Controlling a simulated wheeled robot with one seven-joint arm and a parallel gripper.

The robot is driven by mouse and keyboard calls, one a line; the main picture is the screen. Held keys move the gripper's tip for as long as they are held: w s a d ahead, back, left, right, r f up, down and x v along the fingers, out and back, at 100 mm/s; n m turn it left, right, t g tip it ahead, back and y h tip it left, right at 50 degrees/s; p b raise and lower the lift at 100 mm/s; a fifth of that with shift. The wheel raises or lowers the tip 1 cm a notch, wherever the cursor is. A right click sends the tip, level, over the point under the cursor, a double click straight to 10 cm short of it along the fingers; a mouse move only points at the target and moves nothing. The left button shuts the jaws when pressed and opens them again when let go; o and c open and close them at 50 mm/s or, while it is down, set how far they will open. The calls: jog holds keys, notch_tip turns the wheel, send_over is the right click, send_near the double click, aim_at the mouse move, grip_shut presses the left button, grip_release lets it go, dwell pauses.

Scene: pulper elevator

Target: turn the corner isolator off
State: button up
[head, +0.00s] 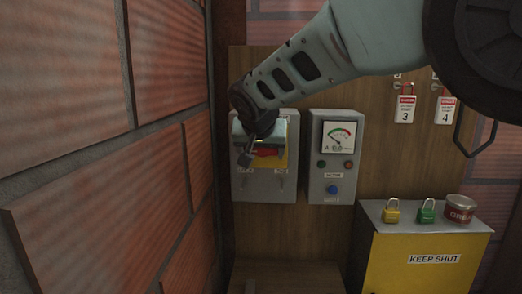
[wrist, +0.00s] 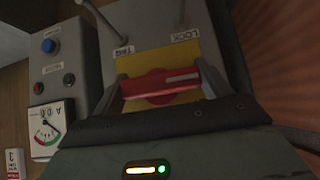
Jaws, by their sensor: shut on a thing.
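The corner isolator (head: 284,183) is a grey box on the wooden board, close to the brick wall at the left. It has a yellow plate (wrist: 130,68) and a red rotary handle (head: 268,152). In the wrist view the handle (wrist: 178,82) lies nearly level across the plate, with its right end slightly higher. My gripper (head: 258,146) is at the isolator's front, shut on the red handle, with its fingers at the two ends. My gripper hides part of the plate and any on or off marks.
A grey meter box (head: 333,185) with a dial and buttons stands just right of the isolator. Red tags (head: 405,110) hang further right. Below is a yellow "KEEP SHUT" box (head: 425,262) bearing padlocks (head: 391,214) and a red tin (head: 459,210). The brick wall (head: 150,190) is tight on the left.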

dwell(0.6)
jog(key=o, duration=1)
jog(key=b+v, duration=0.5)
jog(key=v, duration=1.2)
jog(key=shift+s+a+r, duration=0.1)
jog(key=shift+a+r, duration=0.05)
